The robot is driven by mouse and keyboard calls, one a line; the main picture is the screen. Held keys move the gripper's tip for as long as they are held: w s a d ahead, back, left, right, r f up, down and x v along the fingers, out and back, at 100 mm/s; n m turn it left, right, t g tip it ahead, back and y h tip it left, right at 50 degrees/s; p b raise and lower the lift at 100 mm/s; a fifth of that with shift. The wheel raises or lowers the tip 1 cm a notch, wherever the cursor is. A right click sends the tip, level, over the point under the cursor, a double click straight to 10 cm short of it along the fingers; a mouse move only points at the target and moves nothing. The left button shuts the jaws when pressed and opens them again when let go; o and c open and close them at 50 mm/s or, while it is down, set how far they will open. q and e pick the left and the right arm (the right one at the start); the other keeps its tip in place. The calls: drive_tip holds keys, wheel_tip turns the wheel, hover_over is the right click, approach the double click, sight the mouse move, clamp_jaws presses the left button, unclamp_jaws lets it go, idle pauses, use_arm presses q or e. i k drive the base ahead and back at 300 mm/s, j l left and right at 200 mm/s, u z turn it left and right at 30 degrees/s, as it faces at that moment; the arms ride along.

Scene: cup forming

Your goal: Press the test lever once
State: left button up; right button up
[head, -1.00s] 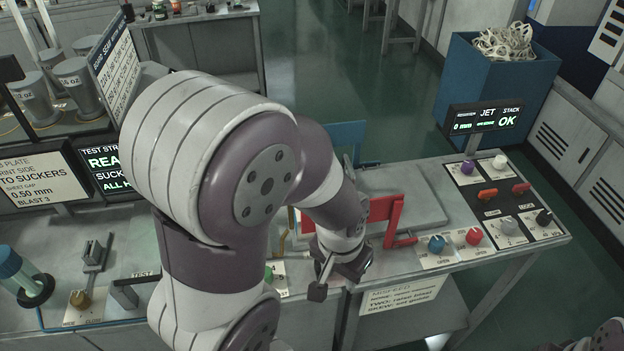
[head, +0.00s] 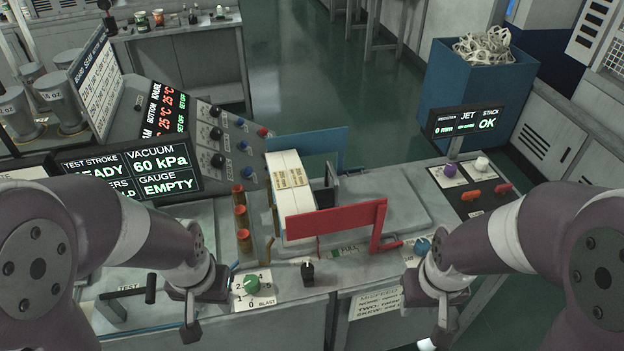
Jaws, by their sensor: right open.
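The test lever (head: 150,288) has a dark upright grip at the end of a bar, beside a grey block (head: 111,308) and a "TEST" label, at the front left of the bench. My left gripper (head: 190,318) hangs just right of the lever grip, apart from it in the picture. Its fingers overlap in view, so its opening is unclear. My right gripper (head: 437,322) is open and empty over the bench's front edge at the right. A screen (head: 128,172) reads "TEST STROKE", partly covered "READY", "VACUUM 60 kPa" and "GAUGE EMPTY".
A green blast knob (head: 252,287) and a small black-knobbed lever (head: 308,274) lie right of my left gripper. Orange-topped posts (head: 242,215), a white stack (head: 290,190) and a red guard (head: 335,219) stand behind. A blue bin (head: 470,90) stands beyond the bench.

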sight(150, 290)
drive_tip(key=u, duration=1.5)
drive_tip(key=k+j, duration=0.05)
